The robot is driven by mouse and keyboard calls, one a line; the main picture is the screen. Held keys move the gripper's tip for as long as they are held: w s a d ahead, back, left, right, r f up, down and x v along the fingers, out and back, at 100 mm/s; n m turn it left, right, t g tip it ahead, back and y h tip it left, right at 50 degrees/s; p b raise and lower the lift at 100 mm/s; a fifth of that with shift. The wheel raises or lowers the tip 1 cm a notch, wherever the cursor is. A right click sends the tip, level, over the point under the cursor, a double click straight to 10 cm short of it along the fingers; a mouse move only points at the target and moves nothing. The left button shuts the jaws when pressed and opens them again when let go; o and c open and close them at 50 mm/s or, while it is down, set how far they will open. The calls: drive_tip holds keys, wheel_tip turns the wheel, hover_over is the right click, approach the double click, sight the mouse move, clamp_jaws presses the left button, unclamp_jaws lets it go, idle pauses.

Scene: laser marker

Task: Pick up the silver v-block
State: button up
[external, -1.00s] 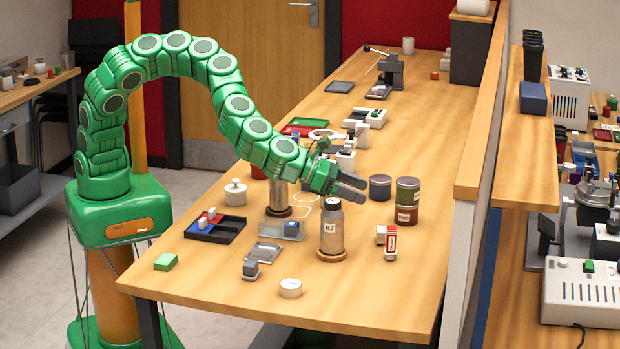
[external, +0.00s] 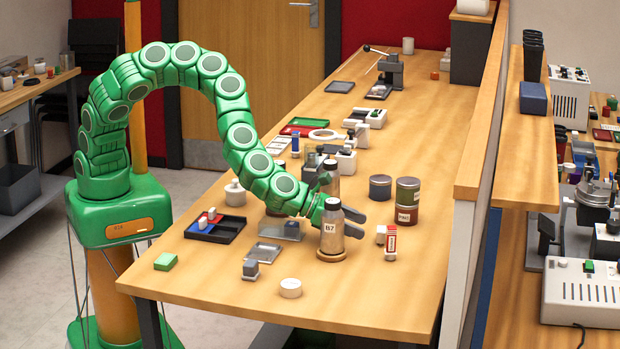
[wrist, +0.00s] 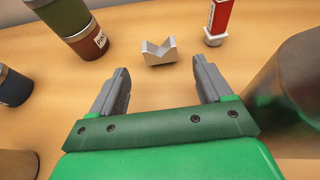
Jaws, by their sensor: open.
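The silver v-block (wrist: 159,54) is a small metal block with a V notch in its top. In the wrist view it sits upright on the table, just beyond the gap between my fingertips and roughly centred on it. In the external view the v-block (external: 381,235) stands right beside a red and white bottle. My gripper (external: 360,223) is low over the table, pointing right toward the v-block, partly hidden behind the B7 bottle. In the wrist view my gripper (wrist: 161,66) is open, with nothing between its grey fingers.
The metal B7 bottle (external: 331,232) stands close against my gripper's near side. The red and white bottle (wrist: 218,18) is beyond the v-block to the right. Stacked green and red cans (external: 407,195) stand behind, with a dark tin (external: 380,189) beside them.

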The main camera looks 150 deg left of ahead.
sight(380, 233)
drive_tip(key=shift+x, duration=1.05)
drive_tip(key=shift+x, duration=0.9)
drive_tip(key=shift+w+a+f, duration=0.2)
drive_tip(key=shift+w+a, duration=0.2)
drive_tip(key=shift+a, duration=0.2)
drive_tip(key=shift+x, duration=0.75)
drive_tip(key=c, duration=1)
drive_tip(key=shift+r, duration=0.1)
drive_tip(key=shift+c, duration=0.2)
